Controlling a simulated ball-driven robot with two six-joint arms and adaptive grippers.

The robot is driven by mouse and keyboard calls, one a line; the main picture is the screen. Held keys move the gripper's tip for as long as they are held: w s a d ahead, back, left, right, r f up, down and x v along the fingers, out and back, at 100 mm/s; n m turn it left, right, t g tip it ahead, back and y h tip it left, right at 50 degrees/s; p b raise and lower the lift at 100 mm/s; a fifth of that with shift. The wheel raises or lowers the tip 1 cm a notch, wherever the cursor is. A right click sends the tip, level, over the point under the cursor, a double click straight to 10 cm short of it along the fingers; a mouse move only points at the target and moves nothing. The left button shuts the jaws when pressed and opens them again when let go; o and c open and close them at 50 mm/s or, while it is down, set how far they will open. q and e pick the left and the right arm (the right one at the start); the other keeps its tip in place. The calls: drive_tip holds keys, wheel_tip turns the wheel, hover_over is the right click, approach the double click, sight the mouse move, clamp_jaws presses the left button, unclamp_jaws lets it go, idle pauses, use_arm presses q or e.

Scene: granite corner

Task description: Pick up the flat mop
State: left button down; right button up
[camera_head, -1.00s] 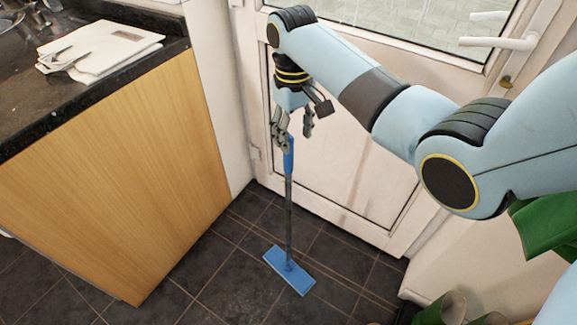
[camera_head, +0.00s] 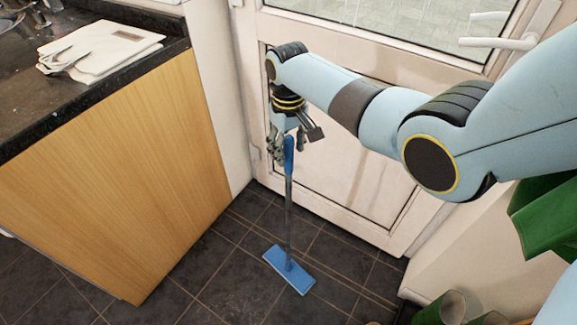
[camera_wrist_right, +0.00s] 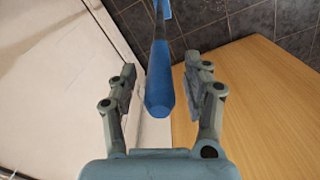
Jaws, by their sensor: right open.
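The flat mop stands upright on the dark tiled floor, its blue flat head (camera_head: 289,270) down and its grey pole (camera_head: 288,205) rising to a blue handle grip (camera_head: 289,157). My right gripper (camera_head: 287,150) is at the top of the mop, by the blue grip. In the right wrist view the blue grip (camera_wrist_right: 160,85) lies between the two spread fingers of my right gripper (camera_wrist_right: 160,90), with gaps on both sides. The right gripper is open. My left gripper is in neither view.
A white door (camera_head: 350,175) is behind the mop. Green items (camera_head: 545,220) are at the right. Floor around the mop head is clear.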

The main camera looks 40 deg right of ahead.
clamp_jaws()
idle(0.3)
drive_tip(key=shift+r, duration=0.15)
idle(0.3)
